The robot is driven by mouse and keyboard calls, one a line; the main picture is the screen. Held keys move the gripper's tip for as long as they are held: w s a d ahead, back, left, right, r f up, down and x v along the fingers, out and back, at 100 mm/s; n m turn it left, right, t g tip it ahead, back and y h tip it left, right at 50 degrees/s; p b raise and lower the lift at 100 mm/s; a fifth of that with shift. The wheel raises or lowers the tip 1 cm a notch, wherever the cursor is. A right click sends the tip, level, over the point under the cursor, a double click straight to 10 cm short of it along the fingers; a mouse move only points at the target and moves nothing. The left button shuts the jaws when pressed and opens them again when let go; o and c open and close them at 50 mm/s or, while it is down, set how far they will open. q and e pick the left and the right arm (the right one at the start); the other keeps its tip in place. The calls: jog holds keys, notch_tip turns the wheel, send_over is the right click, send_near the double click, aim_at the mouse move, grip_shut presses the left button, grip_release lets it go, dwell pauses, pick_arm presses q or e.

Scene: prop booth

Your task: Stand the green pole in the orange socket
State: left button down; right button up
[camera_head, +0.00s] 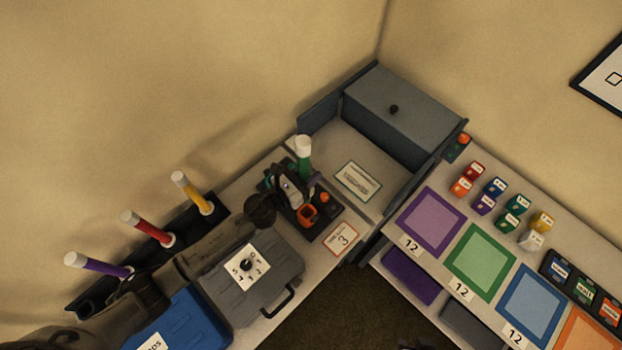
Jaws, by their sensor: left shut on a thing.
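The green pole (304,167) has a white top and stands roughly upright, leaning slightly, near the back wall. My left gripper (303,185) is shut on its lower part, and the gripper hides the pole's bottom end. The orange socket (307,214) is a small open square on a dark base, just in front of and below the gripper. Its dark opening shows no pole in it. I cannot tell how high the pole's end is above the base.
Yellow (192,193), red (148,229) and purple (98,265) poles lean in a dark rack at left. A grey case (284,301) lies below my left arm; a blue box (190,320) is beside it. A grey cabinet (403,112) stands behind. A card marked 3 (341,240) lies near the socket.

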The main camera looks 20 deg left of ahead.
pick_arm(q)
jog(key=shift+s+d+f+m+h, duration=0.15)
jog(key=shift+f+h, duration=0.05)
jog(key=shift+f, duration=0.35)
jog(key=shift+s+d+f+m+h, duration=0.15)
jog(key=shift+f+h, duration=0.05)
jog(key=shift+f, duration=0.65)
jog(key=shift+f+b, duration=1.25)
jog(key=shift+b, duration=0.05)
jog(key=shift+f, duration=0.3)
jog(key=shift+s+b, duration=0.15)
jog(key=shift+b, duration=0.15)
jog(key=shift+f, duration=0.2)
